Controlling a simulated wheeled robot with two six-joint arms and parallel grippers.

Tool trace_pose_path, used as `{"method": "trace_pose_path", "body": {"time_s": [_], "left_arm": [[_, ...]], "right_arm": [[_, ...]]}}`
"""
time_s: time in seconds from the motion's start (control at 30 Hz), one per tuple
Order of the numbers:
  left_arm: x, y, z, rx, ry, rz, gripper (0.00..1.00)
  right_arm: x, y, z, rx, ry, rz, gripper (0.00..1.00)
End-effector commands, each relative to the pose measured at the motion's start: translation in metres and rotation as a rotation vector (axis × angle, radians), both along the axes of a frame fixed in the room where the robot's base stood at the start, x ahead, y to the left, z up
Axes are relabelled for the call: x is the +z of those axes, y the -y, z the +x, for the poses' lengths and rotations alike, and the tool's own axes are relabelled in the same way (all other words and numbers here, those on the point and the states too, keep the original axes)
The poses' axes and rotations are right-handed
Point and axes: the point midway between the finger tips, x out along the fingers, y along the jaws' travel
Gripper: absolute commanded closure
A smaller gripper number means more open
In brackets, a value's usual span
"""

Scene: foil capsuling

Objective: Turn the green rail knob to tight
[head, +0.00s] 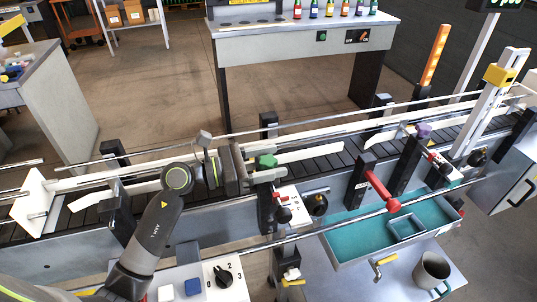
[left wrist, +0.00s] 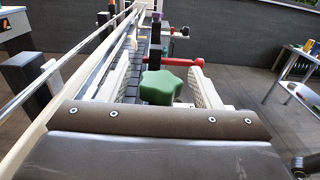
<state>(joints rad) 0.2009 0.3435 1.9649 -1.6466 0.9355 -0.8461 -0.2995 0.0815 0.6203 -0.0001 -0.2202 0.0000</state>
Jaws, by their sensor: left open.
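The green rail knob (head: 266,161) is a lobed, star-shaped knob on a dark post beside the conveyor's guide rail. It also shows large in the left wrist view (left wrist: 162,87), straight ahead of my gripper. My left gripper (head: 261,164) reaches in from the left, low over the conveyor. Its pale fingers stand apart to either side of the knob in the wrist view, with gaps that look clear, so it is open and holds nothing. I cannot tell how deep the knob lies between the fingertips. My right gripper is in neither view.
The conveyor belt (head: 330,157) with rails runs across the picture. A red handle (head: 381,190), a purple knob (head: 424,131) and a teal tray (head: 345,240) are to the right. A black selector dial (head: 224,276) is in front. A bench (head: 300,43) with bottles stands behind.

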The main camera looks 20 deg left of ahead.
Motion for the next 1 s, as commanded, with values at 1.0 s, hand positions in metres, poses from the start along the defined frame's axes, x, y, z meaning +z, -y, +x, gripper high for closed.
{"method": "trace_pose_path", "body": {"time_s": [1.0], "left_arm": [[0.099, 0.000, 0.000, 0.000, 0.001, 0.001, 0.42]], "right_arm": [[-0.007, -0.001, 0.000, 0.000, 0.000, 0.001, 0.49]]}}
